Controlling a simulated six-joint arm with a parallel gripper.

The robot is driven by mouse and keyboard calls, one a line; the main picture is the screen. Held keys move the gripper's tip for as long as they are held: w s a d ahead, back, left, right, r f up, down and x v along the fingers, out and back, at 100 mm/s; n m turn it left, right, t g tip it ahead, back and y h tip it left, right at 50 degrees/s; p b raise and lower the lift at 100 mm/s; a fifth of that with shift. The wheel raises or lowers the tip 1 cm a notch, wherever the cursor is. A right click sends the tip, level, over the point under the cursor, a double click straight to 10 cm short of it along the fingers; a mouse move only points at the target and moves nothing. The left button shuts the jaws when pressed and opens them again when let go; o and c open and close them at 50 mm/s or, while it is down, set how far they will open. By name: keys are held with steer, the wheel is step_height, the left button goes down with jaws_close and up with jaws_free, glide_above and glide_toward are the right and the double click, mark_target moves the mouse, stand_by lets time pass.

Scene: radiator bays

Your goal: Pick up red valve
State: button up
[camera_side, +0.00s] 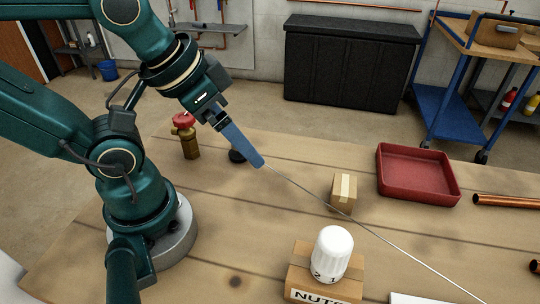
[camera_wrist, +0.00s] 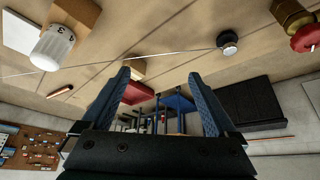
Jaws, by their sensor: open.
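The red valve (camera_side: 187,135) stands upright on the wooden table, a brass body with a red handle on top. It is left of my gripper (camera_side: 257,160) in the side view, beside my arm. In the wrist view the red valve (camera_wrist: 304,36) is at the upper right edge, partly cut off, outside the fingers. My gripper (camera_wrist: 158,75) shows two blue fingers set wide apart with nothing between them close up. It points down and to the right over the table, apart from the valve.
A black round knob (camera_side: 237,155) stands between valve and gripper. A thin pale line (camera_side: 375,230) crosses the table. A white cap (camera_side: 331,254) stands on a carton (camera_side: 342,285). A small box (camera_side: 343,190), red tray (camera_side: 418,190) and copper pipes (camera_side: 507,201) lie to the right.

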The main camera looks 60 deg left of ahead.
steer(key=m+g+y, duration=0.7)
steer(key=g+y, duration=0.3)
steer(key=y, duration=0.1)
glide_toward(185, 123)
steer(key=s+a+f, duration=0.3)
steer(key=s, duration=0.2)
steer(key=m+y, duration=0.1)
steer(key=m, duration=0.1)
steer(key=w+a+m+t+y, duration=0.1)
steer(key=m+y, duration=0.1)
steer(key=w+a+f+m+y, duration=0.1)
steer(key=m+y, duration=0.1)
steer(key=shift+w+f+t, duration=0.1)
steer(key=shift+w+t, duration=0.1)
steer(key=shift+t, duration=0.2)
steer(key=m, duration=0.1)
steer(key=f+m+t+y, duration=0.1)
steer(key=m, duration=0.1)
steer(key=shift+w+f, duration=0.2)
steer(key=shift+s+a+f+m+t+y, duration=0.1)
steer(key=shift+s+f+m+t+y, duration=0.2)
steer(key=shift+f+m+t+y, duration=0.35)
steer(key=shift+s+a+r, duration=0.1)
steer(key=shift+a+r, duration=0.05)
steer(key=shift+a, duration=2.35)
steer(key=shift+m, duration=0.25)
